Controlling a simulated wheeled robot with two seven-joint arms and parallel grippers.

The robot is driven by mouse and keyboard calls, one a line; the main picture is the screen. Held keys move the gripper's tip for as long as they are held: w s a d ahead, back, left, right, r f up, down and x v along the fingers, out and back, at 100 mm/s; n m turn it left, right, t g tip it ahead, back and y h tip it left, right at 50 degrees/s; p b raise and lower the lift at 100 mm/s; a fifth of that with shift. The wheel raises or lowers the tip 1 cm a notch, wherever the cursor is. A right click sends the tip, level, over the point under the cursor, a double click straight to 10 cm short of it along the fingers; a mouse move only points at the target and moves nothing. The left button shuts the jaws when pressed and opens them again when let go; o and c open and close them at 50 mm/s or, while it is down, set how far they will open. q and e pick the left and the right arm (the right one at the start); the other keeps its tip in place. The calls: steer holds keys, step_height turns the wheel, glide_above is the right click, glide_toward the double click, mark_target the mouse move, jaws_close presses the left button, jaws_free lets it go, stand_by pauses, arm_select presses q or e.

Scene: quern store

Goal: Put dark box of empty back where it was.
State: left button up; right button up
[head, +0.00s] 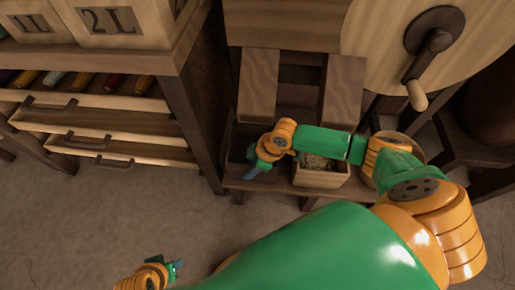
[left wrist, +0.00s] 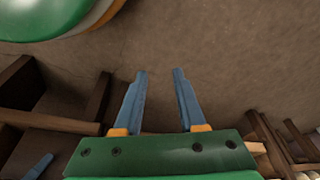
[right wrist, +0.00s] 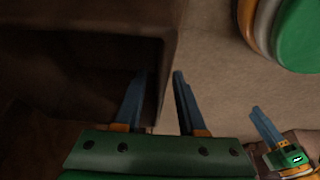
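A dark wooden box (head: 237,145) with a shadowed inside stands on the low shelf under the quern in the head view. A dark open box wall (right wrist: 168,60) also fills the left of the right wrist view. My right gripper (head: 254,173) is at the front of the dark box. In the right wrist view its fingers (right wrist: 159,75) are apart, one over the dark inside and one outside the wall; contact cannot be told. My left gripper (head: 178,268) is low over the floor, its fingers (left wrist: 161,71) apart and empty.
A light box of grain (head: 320,178) stands right of the dark box, partly behind my right arm. The quern crank (head: 417,95) hangs above right. A drawer cabinet (head: 110,140) stands at left, some drawers pulled out. The floor (head: 100,220) in front is clear.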

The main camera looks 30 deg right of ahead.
steer(key=p+v, duration=0.2)
steer(key=v, duration=0.2)
steer(key=shift+r, duration=0.4)
steer(key=p+v, duration=0.2)
steer(key=v, duration=0.3)
steer(key=shift+s, duration=0.1)
arm_select(q)
steer(key=s+a+f, duration=0.1)
steer(key=s+f, duration=0.4)
steer(key=f, duration=0.3)
steer(key=shift+s+a+g+p, duration=0.25)
steer(key=shift+a+g+p, duration=0.05)
steer(key=shift+a+p, duration=0.1)
arm_select(e)
steer(key=shift+s+d+r, duration=0.15)
steer(key=shift+d+r, duration=0.1)
steer(key=shift+r, duration=0.1)
